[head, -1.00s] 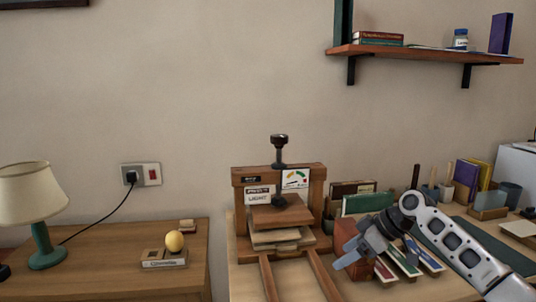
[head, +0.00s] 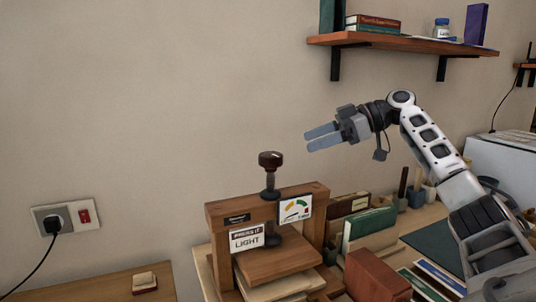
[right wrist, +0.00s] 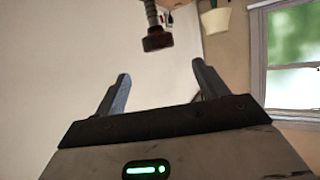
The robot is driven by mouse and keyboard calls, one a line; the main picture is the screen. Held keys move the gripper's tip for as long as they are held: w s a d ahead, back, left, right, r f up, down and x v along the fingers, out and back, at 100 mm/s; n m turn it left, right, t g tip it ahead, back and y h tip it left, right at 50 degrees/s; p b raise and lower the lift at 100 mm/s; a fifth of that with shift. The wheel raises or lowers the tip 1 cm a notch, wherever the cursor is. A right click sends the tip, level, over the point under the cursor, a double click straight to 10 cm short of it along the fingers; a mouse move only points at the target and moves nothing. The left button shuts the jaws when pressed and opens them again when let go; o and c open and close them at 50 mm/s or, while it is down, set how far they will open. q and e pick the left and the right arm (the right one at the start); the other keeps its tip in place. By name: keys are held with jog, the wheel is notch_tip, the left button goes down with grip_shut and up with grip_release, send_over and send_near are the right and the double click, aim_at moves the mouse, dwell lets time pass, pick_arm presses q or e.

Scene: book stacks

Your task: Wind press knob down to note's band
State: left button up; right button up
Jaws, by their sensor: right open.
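The wooden book press (head: 225,218) stands at the lower middle of the head view, with a dark knob (head: 270,159) on top of its upright screw. The note (head: 247,238) on its front reads LIGHT, and a dial with coloured bands (head: 295,208) is beside it. The press board (head: 278,262) sits over a stack of pale blocks or books. My right gripper (head: 322,136) is open and empty, above and to the right of the knob, apart from it. In the right wrist view the knob (right wrist: 157,40) shows beyond the fingers. My left gripper is not in view.
Upright books (head: 370,222) and a reddish-brown block (head: 376,277) stand right of the press. A wall shelf (head: 400,42) with books and a jar is above my right arm. The wall area left of the knob is clear.

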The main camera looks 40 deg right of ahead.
aim_at(275, 154)
jog(key=p+x, duration=0.2)
jog(key=x, duration=0.9)
jog(key=shift+w+a+f, duration=0.1)
jog(key=shift+f, duration=0.05)
jog(key=c, duration=1)
